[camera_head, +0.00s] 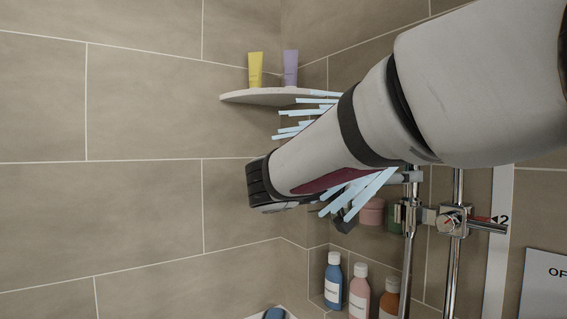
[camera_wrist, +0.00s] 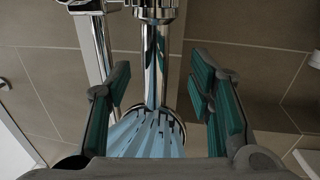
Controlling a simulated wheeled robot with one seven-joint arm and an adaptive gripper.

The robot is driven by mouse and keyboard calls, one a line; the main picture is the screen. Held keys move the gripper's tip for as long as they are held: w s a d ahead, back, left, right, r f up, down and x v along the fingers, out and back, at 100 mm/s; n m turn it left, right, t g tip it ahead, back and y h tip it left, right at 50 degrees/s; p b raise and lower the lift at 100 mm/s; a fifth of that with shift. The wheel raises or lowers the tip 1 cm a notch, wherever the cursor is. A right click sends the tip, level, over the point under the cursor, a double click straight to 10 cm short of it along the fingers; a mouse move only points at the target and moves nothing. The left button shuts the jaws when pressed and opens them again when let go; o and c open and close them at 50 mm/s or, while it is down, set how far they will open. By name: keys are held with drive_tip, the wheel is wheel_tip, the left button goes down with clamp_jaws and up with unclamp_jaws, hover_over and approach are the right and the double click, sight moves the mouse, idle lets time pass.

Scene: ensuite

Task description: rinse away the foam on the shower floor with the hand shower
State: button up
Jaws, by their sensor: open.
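The chrome hand shower shows in the wrist view, its upright handle (camera_wrist: 155,75) between the two fingers of my gripper (camera_wrist: 160,82). The fingers are open, with teal pads and a visible gap on each side of the handle. The round shower head is at the lower end of the handle, and pale blue water jets (camera_wrist: 147,136) spray from it towards the wrist camera. In the head view the jets (camera_head: 362,190) show on both sides of my arm, which hides most of the gripper and hand shower. The foam and the shower floor are not in view.
Chrome rails (camera_head: 455,240) and a valve (camera_head: 452,220) with a red mark stand right of my arm. A corner shelf (camera_head: 265,96) holds a yellow tube (camera_head: 255,70) and a purple tube (camera_head: 290,68). Blue (camera_head: 333,282), pink (camera_head: 360,293) and orange (camera_head: 389,299) bottles stand lower down. Tiled wall at left is clear.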

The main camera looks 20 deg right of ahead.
sight(411, 196)
drive_tip(key=d+p, duration=0.1)
drive_tip(key=d, duration=0.2)
drive_tip(key=shift+d+p, duration=0.25)
drive_tip(key=shift+p, duration=0.05)
drive_tip(key=shift+w+d, duration=0.1)
drive_tip(key=shift+d, duration=0.2)
clamp_jaws()
wheel_tip(411, 196, up, 10)
drive_tip(key=shift+r+b, duration=0.1)
drive_tip(key=shift+b, duration=1)
